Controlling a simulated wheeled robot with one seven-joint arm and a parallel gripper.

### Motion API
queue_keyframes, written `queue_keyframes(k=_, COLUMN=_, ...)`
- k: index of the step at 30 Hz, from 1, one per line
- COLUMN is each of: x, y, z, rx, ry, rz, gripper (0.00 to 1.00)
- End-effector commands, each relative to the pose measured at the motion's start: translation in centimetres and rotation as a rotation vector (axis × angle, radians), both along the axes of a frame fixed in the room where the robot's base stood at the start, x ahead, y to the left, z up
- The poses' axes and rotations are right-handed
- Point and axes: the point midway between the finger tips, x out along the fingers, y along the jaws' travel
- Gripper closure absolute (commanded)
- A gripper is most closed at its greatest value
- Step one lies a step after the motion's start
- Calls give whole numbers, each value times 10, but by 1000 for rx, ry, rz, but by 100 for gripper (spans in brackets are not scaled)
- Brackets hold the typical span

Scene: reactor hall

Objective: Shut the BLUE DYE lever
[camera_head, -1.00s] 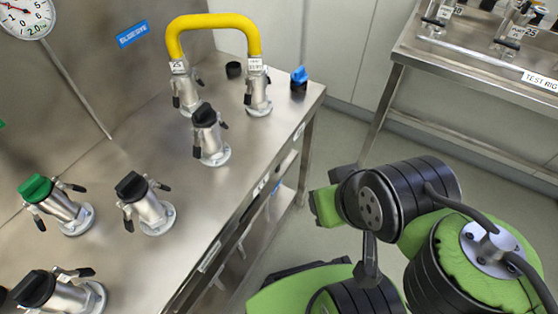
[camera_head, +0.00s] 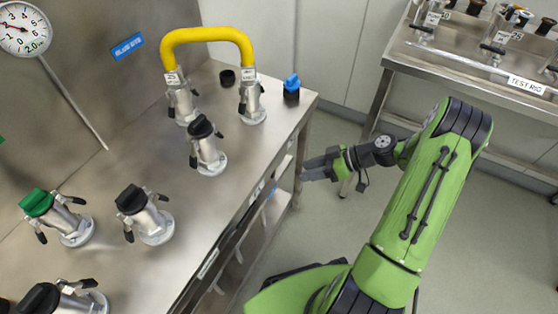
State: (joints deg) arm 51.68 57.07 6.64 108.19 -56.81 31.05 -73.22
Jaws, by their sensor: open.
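A blue wall label (camera_head: 127,46) is on the steel backsplash; its lettering is small and seems to read BLUE DYE. In front of it a yellow hose (camera_head: 208,36) arches between two tagged metal couplings, the left coupling (camera_head: 182,102) and the right coupling (camera_head: 252,100). Both have small dark levers at their sides; I cannot tell which lever belongs to the label. My gripper (camera_head: 309,168) is open and empty, off the bench's right edge, to the right of and nearer than the couplings. It touches nothing that I can see.
Capped couplings stand on the bench: a black-capped one (camera_head: 207,150), another black one (camera_head: 146,217) and a green one (camera_head: 58,218). A blue-and-black cap (camera_head: 291,88) sits at the far right corner. The test rig bench (camera_head: 470,65) stands at the right, with floor between.

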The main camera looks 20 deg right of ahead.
Motion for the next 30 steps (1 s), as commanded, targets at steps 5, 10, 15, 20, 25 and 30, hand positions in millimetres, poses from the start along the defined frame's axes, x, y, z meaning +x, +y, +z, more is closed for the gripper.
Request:
queue_keyframes(k=5, x=-4, y=-30, z=-48, rx=208, ry=-294, rz=-143, gripper=55)
queue_keyframes(k=10, x=-11, y=-46, z=-69, rx=278, ry=-507, rz=-284, gripper=55)
queue_keyframes(k=15, x=-8, y=-44, z=-72, rx=283, ry=-553, rz=-311, gripper=55)
queue_keyframes(k=20, x=15, y=-19, z=-73, rx=286, ry=-549, rz=-305, gripper=55)
queue_keyframes(k=25, x=45, y=12, z=-74, rx=286, ry=-547, rz=-303, gripper=55)
queue_keyframes(k=30, x=75, y=41, z=-74, rx=285, ry=-547, rz=-304, gripper=55)
